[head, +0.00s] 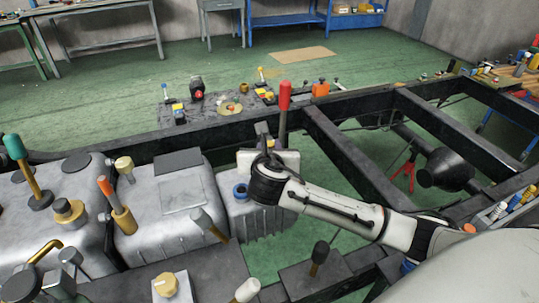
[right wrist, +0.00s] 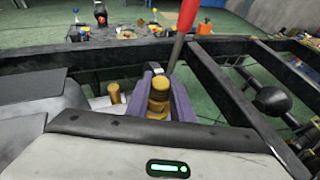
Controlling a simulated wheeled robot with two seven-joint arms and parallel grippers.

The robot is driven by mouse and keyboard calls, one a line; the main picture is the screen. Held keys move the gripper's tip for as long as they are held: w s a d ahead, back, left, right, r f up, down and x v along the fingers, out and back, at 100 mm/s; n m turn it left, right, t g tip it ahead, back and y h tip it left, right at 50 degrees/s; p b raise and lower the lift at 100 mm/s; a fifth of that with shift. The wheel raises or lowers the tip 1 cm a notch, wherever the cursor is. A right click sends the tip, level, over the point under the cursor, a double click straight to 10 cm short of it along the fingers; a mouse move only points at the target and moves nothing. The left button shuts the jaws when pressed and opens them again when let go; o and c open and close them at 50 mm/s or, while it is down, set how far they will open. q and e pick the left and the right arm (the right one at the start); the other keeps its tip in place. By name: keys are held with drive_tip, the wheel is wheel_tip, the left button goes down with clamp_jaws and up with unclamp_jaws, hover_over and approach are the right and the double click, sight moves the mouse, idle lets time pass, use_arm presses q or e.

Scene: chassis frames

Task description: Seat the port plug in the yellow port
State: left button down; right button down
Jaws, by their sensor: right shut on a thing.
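My right gripper (head: 263,136) reaches in from the right and stands over the far side of the chassis frame, left of a red-handled lever. In the right wrist view its purple fingers (right wrist: 160,98) are shut on a stepped brass-coloured plug (right wrist: 158,96), which I take for the port plug. I cannot surely pick out the yellow port. A brass-coloured collar (head: 68,211) sits on the left grey tank, and a blue ring (head: 240,191) sits on the tank near my gripper. My left gripper is not in view.
The red-handled lever (head: 285,97) stands close beside my right gripper. Black frame beams (head: 345,150) lie to the right. Grey tanks (head: 165,205) with upright handles (head: 109,190) crowd the left. Small parts lie on a dark plate (head: 225,108) beyond the frame.

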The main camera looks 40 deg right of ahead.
wheel_tip(320, 180, down, 3)
drive_tip(key=shift+r, duration=0.2)
drive_tip(key=c, duration=1.6)
unclamp_jaws()
drive_tip(key=shift+f, duration=0.1)
drive_tip(key=shift+o, duration=0.2)
